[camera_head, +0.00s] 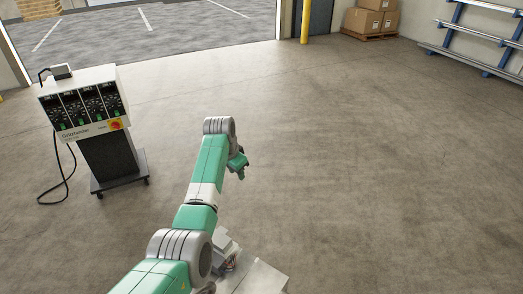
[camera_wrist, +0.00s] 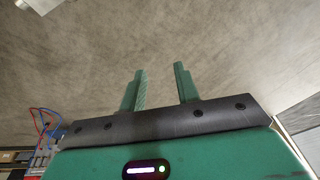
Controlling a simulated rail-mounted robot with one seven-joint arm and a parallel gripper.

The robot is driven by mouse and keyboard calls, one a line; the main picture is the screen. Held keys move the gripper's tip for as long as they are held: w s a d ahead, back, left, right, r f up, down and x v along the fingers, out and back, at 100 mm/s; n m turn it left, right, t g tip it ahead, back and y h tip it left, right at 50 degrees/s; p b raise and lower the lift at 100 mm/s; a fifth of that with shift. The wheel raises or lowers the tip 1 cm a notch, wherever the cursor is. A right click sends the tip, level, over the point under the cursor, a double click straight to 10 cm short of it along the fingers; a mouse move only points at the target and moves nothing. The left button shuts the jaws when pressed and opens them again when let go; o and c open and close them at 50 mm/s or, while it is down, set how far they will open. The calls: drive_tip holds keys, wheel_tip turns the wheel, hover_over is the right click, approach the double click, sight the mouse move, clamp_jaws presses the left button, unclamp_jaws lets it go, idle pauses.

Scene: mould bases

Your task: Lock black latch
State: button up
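I cannot make out a black latch in either view. A pale grey blocky metal assembly (camera_head: 258,278), possibly a mould base, shows at the bottom of the head view, partly hidden by my arm. In the wrist view a machine part with red and blue hoses (camera_wrist: 44,130) is cut off at the lower left edge. My gripper (camera_wrist: 160,72) has two green fingers standing apart with nothing between them, over bare floor. In the head view my gripper (camera_head: 240,170) hangs at the arm's end, above and beyond the grey assembly, touching nothing.
A control cabinet (camera_head: 84,105) on a wheeled black stand is at the left, with a cable looping to the floor. Cardboard boxes (camera_head: 370,18) on a pallet and a blue rack (camera_head: 480,35) stand at the back right. The concrete floor (camera_head: 390,170) is wide and clear.

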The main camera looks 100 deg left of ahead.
drive_tip(key=w+r+y+p, duration=0.1)
drive_tip(key=w+r+p, duration=0.1)
drive_tip(key=w+r, duration=0.4)
drive_tip(key=w, duration=0.2)
drive_tip(key=shift+w+a+r+m+y+p, duration=0.25)
drive_tip(key=shift+w+r+m+y+p, duration=0.05)
drive_tip(key=shift+r+m+p, duration=0.1)
drive_tip(key=s+d+f+n+h, duration=0.1)
drive_tip(key=s+d+f, duration=0.1)
drive_tip(key=s+f, duration=0.4)
drive_tip(key=s+d+f+g+h, duration=0.1)
drive_tip(key=s+d+f+h, duration=0.1)
drive_tip(key=s+f, duration=0.3)
drive_tip(key=s+d+f+n+h+b, duration=0.1)
drive_tip(key=s+d+f, duration=0.3)
drive_tip(key=s, duration=0.8)
wheel_tip(320, 180, down, 3)
drive_tip(key=shift+r+n+h, duration=0.2)
drive_tip(key=shift+n+h, duration=0.1)
wheel_tip(320, 180, down, 8)
drive_tip(key=b, duration=0.4)
drive_tip(key=shift+r+b, duration=0.1)
drive_tip(key=shift+b, duration=0.2)
clamp_jaws()
